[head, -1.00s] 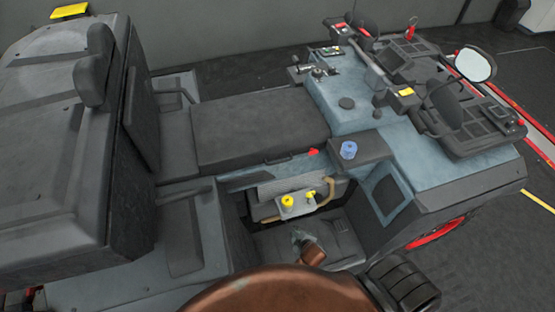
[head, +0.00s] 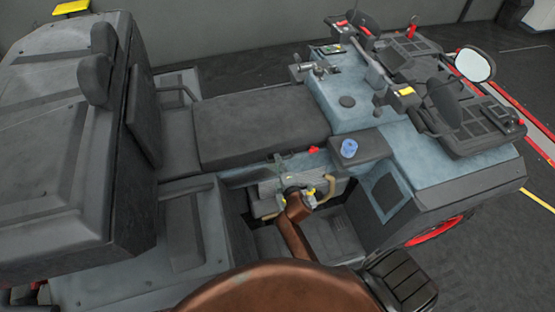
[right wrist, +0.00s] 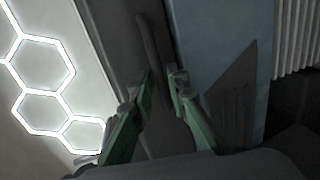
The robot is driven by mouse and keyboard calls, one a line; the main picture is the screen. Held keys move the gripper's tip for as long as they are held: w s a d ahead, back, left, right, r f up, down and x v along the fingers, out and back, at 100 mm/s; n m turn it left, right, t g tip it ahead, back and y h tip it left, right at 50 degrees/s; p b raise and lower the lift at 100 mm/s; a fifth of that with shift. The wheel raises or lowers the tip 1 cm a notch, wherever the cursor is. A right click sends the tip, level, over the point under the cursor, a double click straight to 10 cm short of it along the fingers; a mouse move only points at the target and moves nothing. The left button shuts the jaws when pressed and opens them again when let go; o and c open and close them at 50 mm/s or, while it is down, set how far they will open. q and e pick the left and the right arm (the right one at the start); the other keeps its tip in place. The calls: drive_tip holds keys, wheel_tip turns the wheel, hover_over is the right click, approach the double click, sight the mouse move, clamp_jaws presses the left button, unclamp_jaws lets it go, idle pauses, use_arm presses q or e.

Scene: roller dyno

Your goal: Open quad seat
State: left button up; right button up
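The quad (head: 340,95) stands across the head view, with its long dark seat (head: 260,127) lying flat and closed on the body. My right gripper (head: 279,168) is beside the near edge of the seat, by the blue-grey side panel. In the right wrist view, its green fingers (right wrist: 161,78) are apart, with nothing clearly held between them. A dark curved bar, like a handle (right wrist: 149,40), is just ahead of the fingertips on the dark surface. I cannot tell whether the fingers touch it. My left gripper is not in view.
A blue cap (head: 349,148) and a red part (head: 313,149) sit near the seat's front. Yellow fittings (head: 310,192) and a tan hose (head: 328,190) lie in the side recess, partly behind my right arm. A tall dark backrest box (head: 60,140) stands at left.

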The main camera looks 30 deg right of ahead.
drive_tip(key=shift+w+d+f, duration=0.1)
drive_tip(key=shift+w+d, duration=0.05)
drive_tip(key=shift+w, duration=0.3)
drive_tip(key=shift+c, duration=0.2)
clamp_jaws()
drive_tip(key=shift+r, duration=0.2)
